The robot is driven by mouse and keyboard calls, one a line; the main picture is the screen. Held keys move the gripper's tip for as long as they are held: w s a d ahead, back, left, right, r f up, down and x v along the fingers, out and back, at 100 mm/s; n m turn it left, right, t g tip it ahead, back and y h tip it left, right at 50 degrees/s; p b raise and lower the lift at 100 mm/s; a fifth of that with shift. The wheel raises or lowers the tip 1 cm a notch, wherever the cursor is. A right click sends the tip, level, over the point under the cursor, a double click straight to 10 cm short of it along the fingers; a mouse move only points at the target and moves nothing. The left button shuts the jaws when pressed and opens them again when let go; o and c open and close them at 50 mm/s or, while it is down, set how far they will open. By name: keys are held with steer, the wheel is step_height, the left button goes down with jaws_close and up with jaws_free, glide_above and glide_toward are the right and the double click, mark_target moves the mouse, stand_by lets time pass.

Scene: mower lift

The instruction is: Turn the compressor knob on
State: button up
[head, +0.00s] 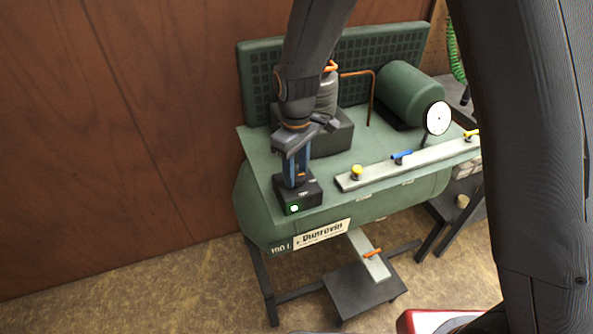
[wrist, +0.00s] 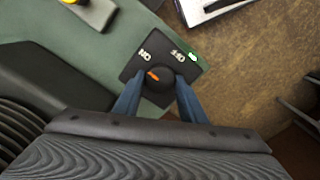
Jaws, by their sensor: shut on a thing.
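The compressor knob (wrist: 158,87) is a round black knob with an orange mark, on a black switch box (wrist: 128,68). In the wrist view the mark is on the knob's upper left, toward the label that reads ON upside down; the OFF label is at the upper right. A small lamp on the box (head: 294,209) shows bright green. My gripper (wrist: 157,82) has its two blue fingers on either side of the knob and is shut on it. In the head view my gripper (head: 296,178) points down onto the box, and its fingers hide the knob.
The box sits on the green compressor (head: 250,146). A pale manifold bar (head: 415,161) with yellow and blue valves lies to its right. A round gauge (head: 438,117) and green motor (head: 408,95) stand behind. A brown wall (head: 90,120) is at the left.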

mark_target(296, 175)
steer(key=shift+n, duration=0.3)
stand_by(0.4)
steer(key=o, duration=1)
steer(key=shift+r+b, duration=1.1)
steer(key=shift+r, duration=2.85)
steer(key=s+d+m, duration=0.4)
steer(key=d, duration=0.3)
steer(key=s+d+m+t, duration=0.1)
steer(key=s+d+m, duration=0.3)
steer(key=d, duration=0.4)
steer(key=s+d+f+m, duration=0.1)
steer(key=s+d+m, duration=0.2)
steer(key=d, duration=0.5)
steer(key=shift+s+d+f+m+b, duration=0.1)
steer(key=shift+s+d+m+b, duration=0.15)
steer(key=shift+s+m+b, duration=0.2)
